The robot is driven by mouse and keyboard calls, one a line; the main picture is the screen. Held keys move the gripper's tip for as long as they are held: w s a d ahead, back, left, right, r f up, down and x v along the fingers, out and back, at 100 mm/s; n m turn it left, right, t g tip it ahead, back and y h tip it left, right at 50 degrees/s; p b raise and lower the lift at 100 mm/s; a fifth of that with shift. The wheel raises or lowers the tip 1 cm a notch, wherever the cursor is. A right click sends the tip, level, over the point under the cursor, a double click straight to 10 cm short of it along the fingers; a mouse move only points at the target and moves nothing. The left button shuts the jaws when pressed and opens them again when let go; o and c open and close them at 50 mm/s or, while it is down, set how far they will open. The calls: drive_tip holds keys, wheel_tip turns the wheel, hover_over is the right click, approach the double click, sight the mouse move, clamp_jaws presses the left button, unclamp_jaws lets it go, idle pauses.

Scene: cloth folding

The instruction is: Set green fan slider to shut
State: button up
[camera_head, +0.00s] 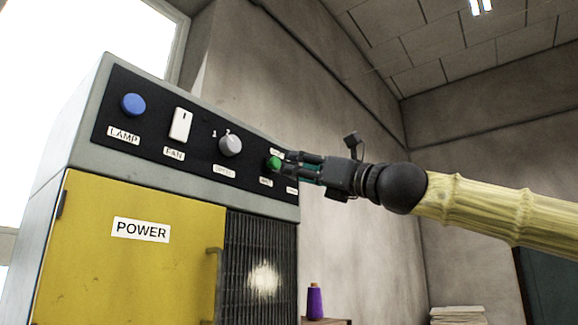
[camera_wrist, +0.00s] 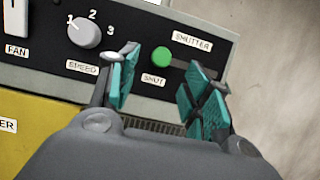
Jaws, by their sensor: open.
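The green slider knob (camera_wrist: 160,57) sits at the left end of a dark slot under a SHUTTER label (camera_wrist: 192,39). The SHUT label (camera_wrist: 154,80) is just below the knob. The slot runs right from the knob, partly behind a finger. In the head view the green knob (camera_head: 273,164) shows at my fingertips. My gripper (camera_head: 289,163) is open, its teal pads apart. In the wrist view my gripper (camera_wrist: 166,62) has the knob in the gap between its fingers. I cannot tell whether a finger touches it.
The black panel also holds a blue LAMP button (camera_head: 133,104), a white FAN switch (camera_head: 181,124) and a grey SPEED dial (camera_head: 230,144) left of the slider. A yellow POWER door (camera_head: 130,265) and dark grille (camera_head: 257,250) lie below.

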drive_tip(key=shift+v, duration=2.55)
drive_tip(key=shift+r, duration=0.1)
